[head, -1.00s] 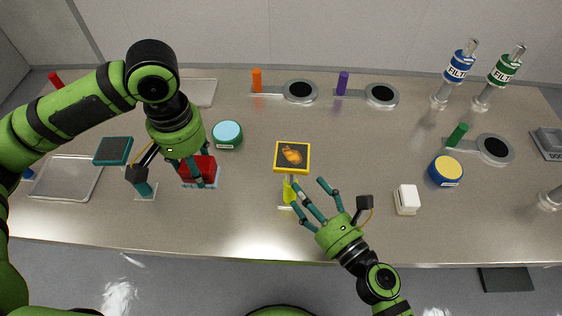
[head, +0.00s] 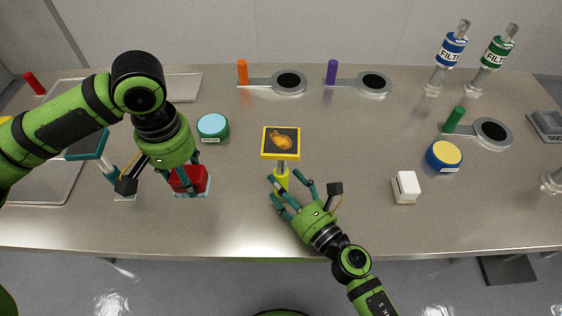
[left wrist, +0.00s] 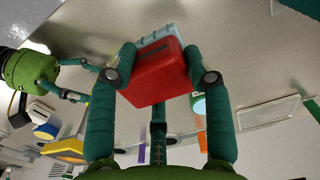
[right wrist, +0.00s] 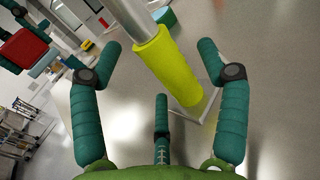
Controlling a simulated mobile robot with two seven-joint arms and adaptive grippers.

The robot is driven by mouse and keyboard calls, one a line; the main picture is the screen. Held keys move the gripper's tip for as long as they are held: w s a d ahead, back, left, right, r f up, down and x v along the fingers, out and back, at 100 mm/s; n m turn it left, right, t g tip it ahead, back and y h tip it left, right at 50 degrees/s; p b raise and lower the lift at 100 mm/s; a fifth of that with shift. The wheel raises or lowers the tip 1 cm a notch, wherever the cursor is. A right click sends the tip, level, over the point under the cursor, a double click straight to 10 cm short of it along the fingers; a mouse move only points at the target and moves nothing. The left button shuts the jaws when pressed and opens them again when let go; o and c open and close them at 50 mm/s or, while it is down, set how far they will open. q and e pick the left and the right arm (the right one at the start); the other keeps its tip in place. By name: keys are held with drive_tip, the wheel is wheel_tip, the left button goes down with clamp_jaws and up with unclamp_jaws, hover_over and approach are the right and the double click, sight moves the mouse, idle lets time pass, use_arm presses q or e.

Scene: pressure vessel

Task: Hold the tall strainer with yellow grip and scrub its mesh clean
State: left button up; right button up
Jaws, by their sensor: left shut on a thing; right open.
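The tall strainer (head: 281,143) stands near the table's middle, with a square yellow frame and an orange-brown patch on its dark mesh. Its yellow grip (right wrist: 172,68) is upright below the head. My right gripper (head: 288,190) is open, its fingers close to the grip; the right wrist view shows the grip between the spread fingers, not clasped. My left gripper (head: 182,180) is shut on a red block (left wrist: 155,75), left of the strainer. A light blue piece (left wrist: 157,36) shows against the block's underside; whether the block touches the table is unclear.
A teal-framed strainer (head: 87,146) and metal trays (head: 45,185) are at left. A teal round container (head: 213,127) is behind the red block. A white block (head: 405,186) and blue-yellow container (head: 444,156) are at right.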

drive_tip(key=shift+x, duration=1.05)
drive_tip(key=c, duration=1.4)
